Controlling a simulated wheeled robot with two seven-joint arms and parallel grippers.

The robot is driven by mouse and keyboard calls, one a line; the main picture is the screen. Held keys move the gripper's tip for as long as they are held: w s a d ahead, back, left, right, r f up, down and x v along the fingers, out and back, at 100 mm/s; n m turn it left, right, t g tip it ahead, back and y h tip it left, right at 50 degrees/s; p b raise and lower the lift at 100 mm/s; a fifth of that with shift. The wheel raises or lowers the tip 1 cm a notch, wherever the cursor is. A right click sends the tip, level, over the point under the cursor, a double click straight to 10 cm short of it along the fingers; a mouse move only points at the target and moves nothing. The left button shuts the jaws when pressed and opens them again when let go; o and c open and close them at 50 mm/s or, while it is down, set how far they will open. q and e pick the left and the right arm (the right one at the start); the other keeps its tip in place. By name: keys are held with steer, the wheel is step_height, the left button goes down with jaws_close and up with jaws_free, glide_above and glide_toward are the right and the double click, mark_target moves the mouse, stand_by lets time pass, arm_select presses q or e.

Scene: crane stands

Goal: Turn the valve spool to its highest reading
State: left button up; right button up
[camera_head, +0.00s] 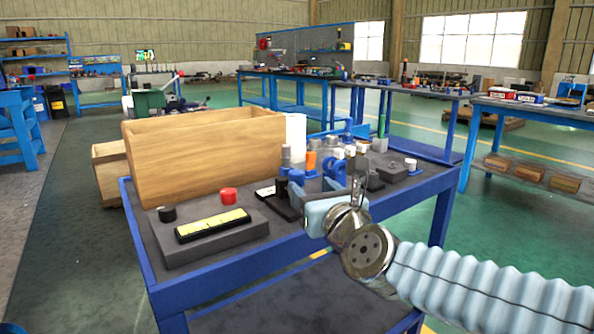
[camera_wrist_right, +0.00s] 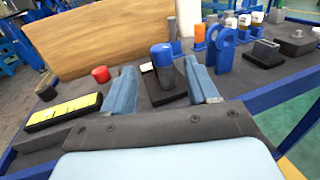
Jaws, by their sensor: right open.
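A blue-capped upright cylinder on a black base, which looks like the valve spool (camera_wrist_right: 161,56), stands between my right gripper's fingers in the right wrist view. A pale scale-like label (camera_wrist_right: 147,67) lies beside it on the base. The black base (camera_head: 286,208) also shows in the head view, partly behind my gripper. My right gripper (camera_wrist_right: 163,88) is open, one finger on each side of the cylinder, with visible gaps. In the head view the right gripper (camera_head: 308,192) reaches in over the cart's front edge. My left gripper is not in view.
A blue cart (camera_head: 228,283) carries everything. A wooden box (camera_head: 205,160) stands behind. A grey block with a yellow-marked panel (camera_head: 212,226), a red knob (camera_head: 229,196) and a black knob (camera_head: 167,214) lie left. A blue bracket (camera_wrist_right: 225,42) stands close right of the gripper.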

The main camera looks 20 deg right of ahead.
mark_target(299, 176)
steer(key=w, duration=0.3)
steer(key=w+p, duration=0.1)
steer(key=w, duration=0.2)
steer(key=w+p, duration=0.1)
steer(key=w, duration=0.2)
steer(key=shift+w+a, duration=0.15)
steer(key=shift+a, duration=0.15)
steer(key=c, duration=0.9)
steer(key=shift+c, duration=0.2)
